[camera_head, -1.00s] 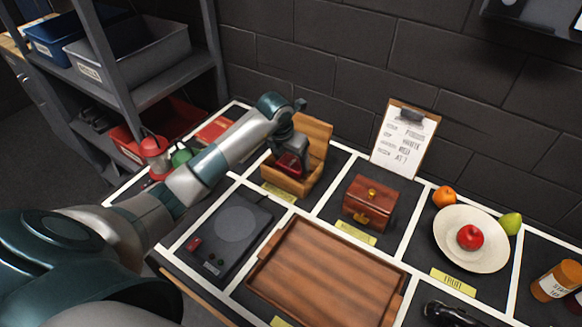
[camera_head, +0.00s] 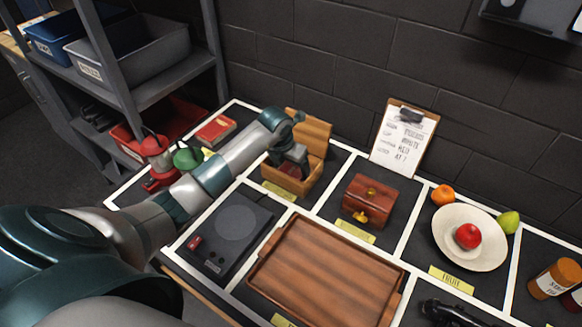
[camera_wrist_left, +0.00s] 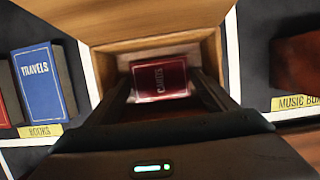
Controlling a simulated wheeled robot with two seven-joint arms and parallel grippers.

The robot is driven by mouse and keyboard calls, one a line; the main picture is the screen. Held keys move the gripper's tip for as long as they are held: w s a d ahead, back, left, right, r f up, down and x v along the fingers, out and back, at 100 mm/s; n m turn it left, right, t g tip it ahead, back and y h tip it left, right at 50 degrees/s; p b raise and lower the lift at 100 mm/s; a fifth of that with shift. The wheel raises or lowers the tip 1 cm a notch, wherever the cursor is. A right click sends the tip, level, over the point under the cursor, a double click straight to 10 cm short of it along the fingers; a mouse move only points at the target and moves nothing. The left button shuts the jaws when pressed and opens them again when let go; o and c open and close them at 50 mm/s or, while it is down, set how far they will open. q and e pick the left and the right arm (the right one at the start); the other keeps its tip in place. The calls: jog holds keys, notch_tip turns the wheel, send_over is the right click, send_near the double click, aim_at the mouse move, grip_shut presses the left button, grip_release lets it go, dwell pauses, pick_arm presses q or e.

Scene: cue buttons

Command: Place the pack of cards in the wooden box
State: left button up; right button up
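The wooden box (camera_head: 311,133) stands open at the back of the table, its lid raised; it also fills the top of the left wrist view (camera_wrist_left: 218,62). The dark red pack of cards (camera_wrist_left: 160,77), marked CARDS, is inside the box walls with its face towards the wrist camera; in the head view it is a dark red patch (camera_head: 288,170). My left gripper (camera_wrist_left: 162,80) reaches down into the box. Its fingers lie along both sides of the pack, closed on it. Whether the pack touches the box floor is hidden. My right gripper is not in view.
A closed reddish-brown music box (camera_head: 369,197) stands right of the wooden box. A brown tray (camera_head: 325,275) and a dark scale-like device (camera_head: 228,232) lie in front. Books (camera_wrist_left: 42,82) stand to the left. A clipboard (camera_head: 404,138) leans on the wall.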

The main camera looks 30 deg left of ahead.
pick_arm(q)
jog(key=shift+r, duration=0.1)
jog(key=shift+r, duration=0.4)
jog(key=b+v, duration=0.2)
jog(key=v, duration=0.9)
jog(key=shift+b, duration=0.3)
jog(key=shift+s+r, duration=0.1)
jog(key=shift+s, duration=0.05)
dwell(0.5)
